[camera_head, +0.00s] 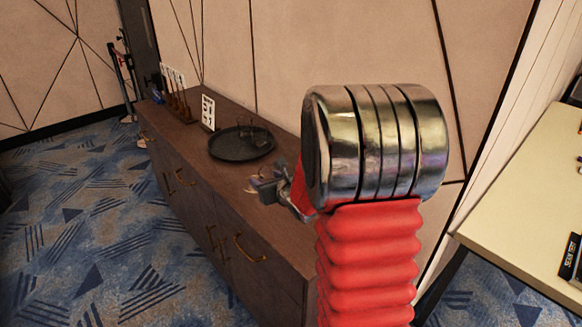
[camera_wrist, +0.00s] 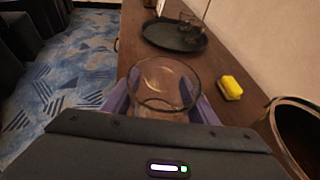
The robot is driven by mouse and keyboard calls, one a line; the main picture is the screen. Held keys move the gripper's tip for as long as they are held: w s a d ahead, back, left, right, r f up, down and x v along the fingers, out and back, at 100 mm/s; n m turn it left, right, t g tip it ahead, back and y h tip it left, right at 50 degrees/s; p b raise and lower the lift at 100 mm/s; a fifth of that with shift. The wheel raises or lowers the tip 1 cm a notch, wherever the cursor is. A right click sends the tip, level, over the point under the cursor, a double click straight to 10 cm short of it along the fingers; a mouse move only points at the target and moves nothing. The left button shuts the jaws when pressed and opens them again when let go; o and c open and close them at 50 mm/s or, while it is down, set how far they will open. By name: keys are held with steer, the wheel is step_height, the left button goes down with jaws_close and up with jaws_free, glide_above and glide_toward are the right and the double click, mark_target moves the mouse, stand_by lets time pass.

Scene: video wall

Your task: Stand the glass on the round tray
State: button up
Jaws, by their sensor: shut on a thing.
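My gripper (camera_wrist: 163,98) is shut on a clear drinking glass (camera_wrist: 165,82), whose round rim faces the wrist camera between the purple fingers. In the head view my gripper (camera_head: 266,186) is over the near part of the cabinet top, and the held glass is hard to make out there. The round dark tray (camera_head: 226,151) lies on the cabinet, farther along than my gripper. It also shows in the wrist view (camera_wrist: 166,40), beyond the held glass and apart from it. Clear glassware (camera_head: 260,134) stands on the tray's far right side; its count is unclear.
The brown cabinet (camera_head: 285,235) runs along the wall. A yellow sponge-like block (camera_wrist: 230,87) lies right of the held glass, with a dark round container (camera_wrist: 297,112) at the right edge. A white sign (camera_head: 208,113) stands behind the tray. The tray's left and near parts are bare.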

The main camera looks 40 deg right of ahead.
steer(key=s+a+f+n+y, duration=0.1)
steer(key=a+f+y, duration=0.1)
steer(key=a, duration=0.6)
steer(key=s+a+f+n+y, duration=0.2)
steer(key=a+f, duration=0.1)
steer(key=a, duration=0.5)
steer(key=s+a+f+n+y, duration=0.1)
steer(key=a+f+n+y, duration=0.1)
steer(key=a, duration=0.6)
steer(key=shift+s+f, duration=0.35)
steer(key=shift+s, duration=0.05)
steer(key=shift+s+d, duration=0.1)
